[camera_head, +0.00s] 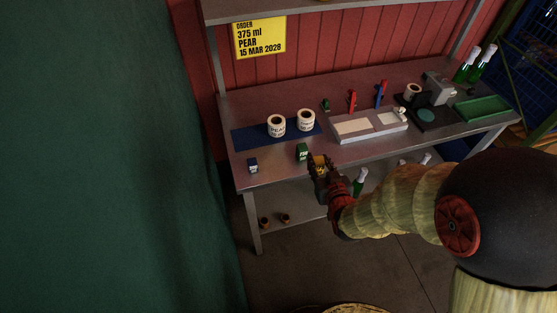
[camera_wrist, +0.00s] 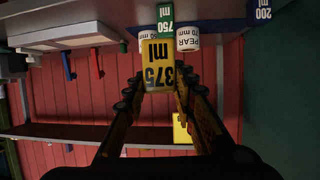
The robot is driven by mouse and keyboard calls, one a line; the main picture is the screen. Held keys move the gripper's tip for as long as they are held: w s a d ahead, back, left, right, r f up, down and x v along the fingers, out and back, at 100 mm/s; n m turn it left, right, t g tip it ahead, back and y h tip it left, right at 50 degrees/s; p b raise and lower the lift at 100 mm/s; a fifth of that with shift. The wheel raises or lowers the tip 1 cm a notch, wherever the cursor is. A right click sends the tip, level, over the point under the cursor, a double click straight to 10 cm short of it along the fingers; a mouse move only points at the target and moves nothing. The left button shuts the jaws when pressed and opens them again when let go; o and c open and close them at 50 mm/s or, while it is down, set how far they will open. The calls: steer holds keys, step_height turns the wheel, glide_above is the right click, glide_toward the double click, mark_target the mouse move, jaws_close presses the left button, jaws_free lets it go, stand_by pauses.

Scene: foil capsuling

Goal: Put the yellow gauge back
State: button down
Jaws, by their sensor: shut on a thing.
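The yellow gauge (camera_wrist: 158,66), marked 375 ml, is between the fingers of my gripper (camera_wrist: 158,92) in the wrist view, its label upside down there. In the head view a small part of the yellow gauge (camera_head: 321,169) shows in my gripper (camera_head: 319,162), at the table's front edge, just right of the green gauge. The green 750 ml gauge (camera_head: 302,152) and the blue 200 ml gauge (camera_head: 252,165) stand apart near the front left of the table, with bare surface between them. In the wrist view, the green gauge (camera_wrist: 165,20) shows beyond the yellow one.
Two label rolls (camera_head: 276,125) stand on a blue mat (camera_head: 246,140) behind the gauges. A grey tray-like fixture (camera_head: 372,134) is to the right. Green bottles (camera_head: 475,65) stand at the back right. A shelf below the table holds small items (camera_head: 285,218).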

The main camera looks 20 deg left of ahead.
steer(key=s+a+r+n+y, duration=0.1)
steer(key=s+a+r, duration=0.2)
steer(key=a, duration=0.2)
steer(key=shift+g+y, duration=0.3)
steer(key=shift+g, duration=0.2)
steer(key=w+a+f, duration=0.9)
steer(key=a, duration=0.1)
steer(key=shift+w+f+b, duration=0.35)
steer(key=shift+w+f, duration=0.05)
steer(key=shift+w+a+f, duration=0.1)
steer(key=shift+a+f, duration=0.05)
steer(key=shift+f, duration=1.6)
steer(key=shift+f+b, duration=0.15)
steer(key=shift+b, duration=0.25)
steer(key=c, duration=1.5)
jaws_free()
